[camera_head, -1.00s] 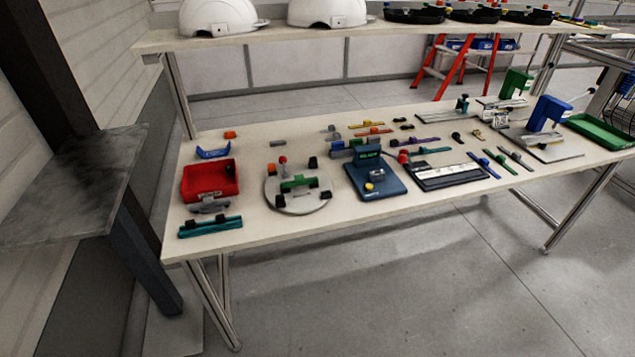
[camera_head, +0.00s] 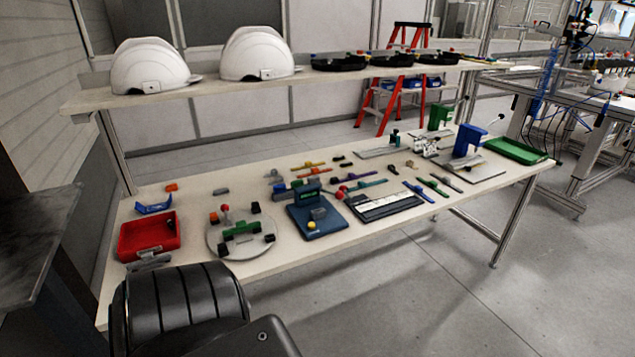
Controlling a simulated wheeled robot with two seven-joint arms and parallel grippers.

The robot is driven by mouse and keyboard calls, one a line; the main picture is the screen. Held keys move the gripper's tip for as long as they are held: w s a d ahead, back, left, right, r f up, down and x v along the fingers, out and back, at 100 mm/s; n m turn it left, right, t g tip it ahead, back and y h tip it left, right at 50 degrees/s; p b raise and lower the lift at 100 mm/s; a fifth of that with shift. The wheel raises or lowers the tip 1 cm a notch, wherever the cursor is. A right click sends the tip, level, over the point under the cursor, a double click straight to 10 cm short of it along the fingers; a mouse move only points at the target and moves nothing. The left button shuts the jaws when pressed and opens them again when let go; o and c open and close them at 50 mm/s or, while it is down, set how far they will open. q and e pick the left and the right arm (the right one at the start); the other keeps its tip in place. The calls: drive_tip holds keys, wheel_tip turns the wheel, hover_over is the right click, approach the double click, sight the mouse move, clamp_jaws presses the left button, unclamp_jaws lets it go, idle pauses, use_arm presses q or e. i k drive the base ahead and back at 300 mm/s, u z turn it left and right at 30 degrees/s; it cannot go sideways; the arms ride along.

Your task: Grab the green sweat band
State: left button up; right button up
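Several thin coloured bands lie flat on the white table. A green band (camera_head: 433,187) lies on the right half, beside the black-and-white tray (camera_head: 385,206). A teal-green band (camera_head: 368,184) lies behind that tray. A green piece (camera_head: 240,229) sits on the round grey plate at the left. I cannot tell for sure which of these is the sweat band. Neither gripper is in view.
A red bin (camera_head: 148,236), a blue fixture (camera_head: 320,217), blue (camera_head: 468,139) and green (camera_head: 440,115) stands and a green tray (camera_head: 516,151) occupy the table (camera_head: 290,255). White helmet shells (camera_head: 148,66) sit on the raised shelf (camera_head: 215,90). The floor in front is clear.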

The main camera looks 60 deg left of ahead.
sight(241, 226)
drive_tip(key=z, duration=0.15)
drive_tip(key=i, duration=2.05)
drive_tip(key=u, duration=2.9)
